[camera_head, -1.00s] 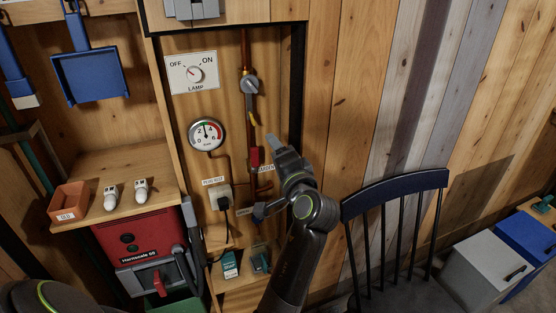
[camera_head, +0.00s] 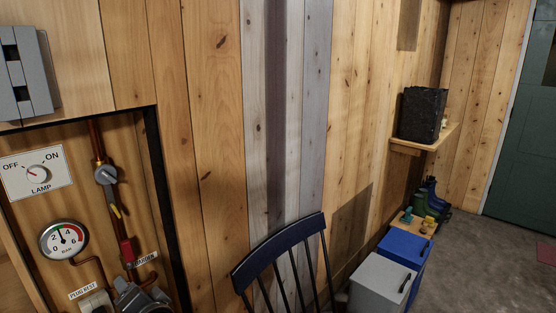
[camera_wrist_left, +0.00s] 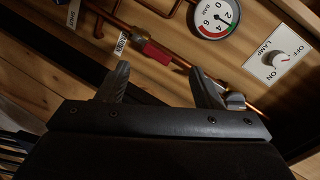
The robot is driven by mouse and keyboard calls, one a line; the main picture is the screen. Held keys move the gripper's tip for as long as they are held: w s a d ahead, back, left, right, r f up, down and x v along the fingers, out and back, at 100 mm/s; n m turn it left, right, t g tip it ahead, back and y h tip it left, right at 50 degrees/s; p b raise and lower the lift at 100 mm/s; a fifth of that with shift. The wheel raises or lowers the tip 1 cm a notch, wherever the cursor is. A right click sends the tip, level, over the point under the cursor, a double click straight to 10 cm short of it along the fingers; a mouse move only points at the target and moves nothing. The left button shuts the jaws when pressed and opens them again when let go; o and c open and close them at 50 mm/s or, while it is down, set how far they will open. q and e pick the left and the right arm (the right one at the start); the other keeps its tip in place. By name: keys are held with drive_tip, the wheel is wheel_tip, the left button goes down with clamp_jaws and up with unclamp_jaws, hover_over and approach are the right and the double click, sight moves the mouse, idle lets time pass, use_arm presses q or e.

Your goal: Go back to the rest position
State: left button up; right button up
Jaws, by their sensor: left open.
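My left gripper (camera_wrist_left: 159,68) is open in the left wrist view, with nothing between its fingers. Its fingers point towards the wall panel with the pipes. A dark part of my arm (camera_head: 142,298) shows at the bottom left of the head view, in front of the panel's lower part; its fingertips cannot be made out there. My right gripper is not in view.
The panel holds a lamp switch (camera_head: 37,172), a pressure gauge (camera_head: 62,240) and a red-handled pipe valve (camera_head: 127,251). A dark blue chair (camera_head: 277,247) stands to its right. Grey (camera_head: 380,285) and blue (camera_head: 404,249) boxes stand beyond. Bare floor (camera_head: 480,265) lies at far right.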

use_arm(q)
drive_tip(key=s+a+f+n+g+h, duration=0.25)
drive_tip(key=s+f+h, duration=0.25)
drive_tip(key=s+f, duration=0.95)
drive_tip(key=s+d+f+n+g+h, duration=0.1)
drive_tip(key=s+d+f+g+h, duration=0.1)
drive_tip(key=s, duration=0.6)
drive_tip(key=s+d+f+n+g+h, duration=0.1)
drive_tip(key=s+d+f+g+h, duration=0.15)
drive_tip(key=s, duration=0.45)
wheel_tip(320, 180, down, 24)
drive_tip(key=a, duration=0.2)
drive_tip(key=s+d+f+g, duration=0.1)
drive_tip(key=s+f+g, duration=0.1)
drive_tip(key=s+f, duration=1.3)
drive_tip(key=shift+s+f+h, duration=0.15)
drive_tip(key=shift+f+h, duration=0.2)
drive_tip(key=shift+f, duration=0.25)
drive_tip(key=shift+d, duration=0.1)
drive_tip(key=shift+c, duration=0.3)
